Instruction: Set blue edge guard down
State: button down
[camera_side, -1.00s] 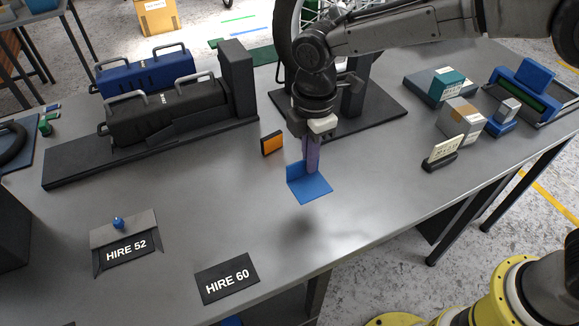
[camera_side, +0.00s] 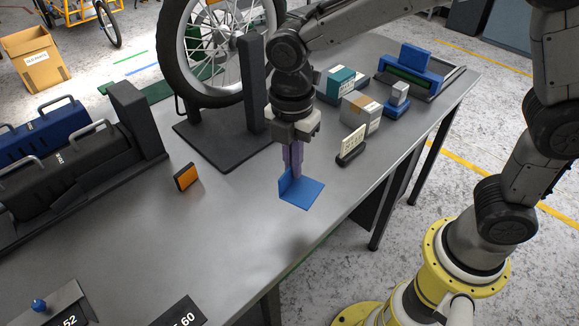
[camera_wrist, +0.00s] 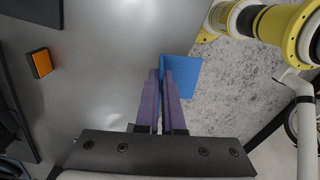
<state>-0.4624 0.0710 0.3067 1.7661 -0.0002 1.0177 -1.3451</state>
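The blue edge guard (camera_side: 303,194) is an L-shaped piece with an upright wall and a flat flange. My gripper (camera_side: 292,174) points down, its purple fingers shut on the upright wall. The guard appears held above the grey table, near its front edge, with a soft shadow on the tabletop below. In the wrist view, the guard (camera_wrist: 185,78) sits at the tips of my gripper (camera_wrist: 163,74), and its flange overlaps the floor beyond the table edge. The exact height above the table is hard to tell.
A card holder (camera_side: 351,147) and a grey box (camera_side: 361,113) stand behind and right of the guard. A wheel stand (camera_side: 230,145) is behind. An orange block (camera_side: 186,177) lies left. The tabletop (camera_side: 200,240) front left is mostly bare.

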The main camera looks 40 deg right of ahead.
jog(key=d+m, duration=0.3)
jog(key=d, duration=1)
jog(key=w+f, duration=0.2)
jog(key=w, duration=0.2)
jog(key=w+f, duration=0.3)
jog(key=w, duration=0.1)
jog(key=w+f, duration=0.3)
jog(key=w, duration=0.2)
jog(key=shift+w+a+f, duration=0.1)
jog(key=shift+a+f, duration=0.05)
jog(key=shift+a, duration=0.05)
jog(key=shift+w+f, duration=0.3)
jog(key=shift+f, duration=1.55)
jog(key=shift+f, duration=0.15)
jog(key=c, duration=1)
grip_release()
jog(key=shift+c, duration=0.2)
